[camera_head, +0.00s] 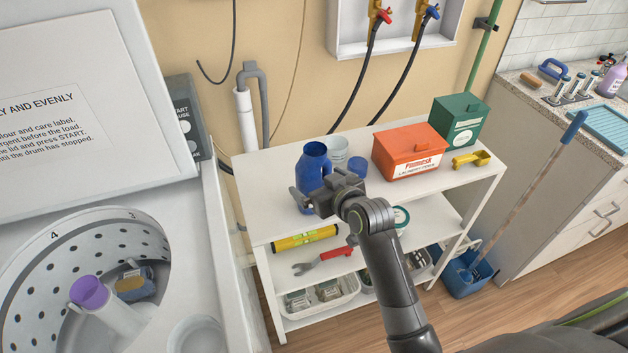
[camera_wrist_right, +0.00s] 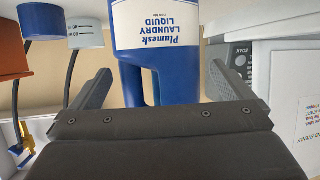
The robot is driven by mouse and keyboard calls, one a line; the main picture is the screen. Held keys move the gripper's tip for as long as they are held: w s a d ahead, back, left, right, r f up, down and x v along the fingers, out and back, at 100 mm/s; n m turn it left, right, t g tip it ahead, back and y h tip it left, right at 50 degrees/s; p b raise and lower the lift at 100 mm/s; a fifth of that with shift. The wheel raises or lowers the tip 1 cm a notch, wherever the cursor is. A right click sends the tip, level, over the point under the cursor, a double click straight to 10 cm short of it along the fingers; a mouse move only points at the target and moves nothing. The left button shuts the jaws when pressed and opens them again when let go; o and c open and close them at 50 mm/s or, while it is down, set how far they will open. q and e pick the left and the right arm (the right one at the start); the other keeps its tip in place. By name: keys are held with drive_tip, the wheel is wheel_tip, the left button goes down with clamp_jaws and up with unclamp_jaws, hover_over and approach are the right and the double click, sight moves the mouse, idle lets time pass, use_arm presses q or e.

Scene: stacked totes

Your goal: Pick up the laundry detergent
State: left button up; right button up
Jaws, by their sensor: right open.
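The laundry detergent is a blue bottle (camera_head: 312,166) standing upright at the left end of the white shelf's top. In the right wrist view the bottle (camera_wrist_right: 150,55) shows a white label reading "Plumesk Laundry Liquid" and its handle. My right gripper (camera_head: 314,195) is at the bottle's near side, hiding part of its lower body. In the right wrist view its two fingers (camera_wrist_right: 158,88) are spread wide, with the bottle framed between them and no finger visibly touching it. My left gripper is not in view.
A grey cup (camera_head: 338,148) and a small blue cup (camera_head: 357,167) stand close right of the bottle. An orange box (camera_head: 408,150), green box (camera_head: 459,120) and yellow scoop (camera_head: 471,159) are farther right. The open washer (camera_head: 215,240) stands left of the shelf (camera_head: 268,221).

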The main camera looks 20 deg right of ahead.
drive_tip(key=shift+x, duration=1.1)
drive_tip(key=c, duration=1.7)
drive_tip(key=shift+r, duration=0.2)
drive_tip(key=shift+c, duration=0.7)
drive_tip(key=shift+r, duration=0.1)
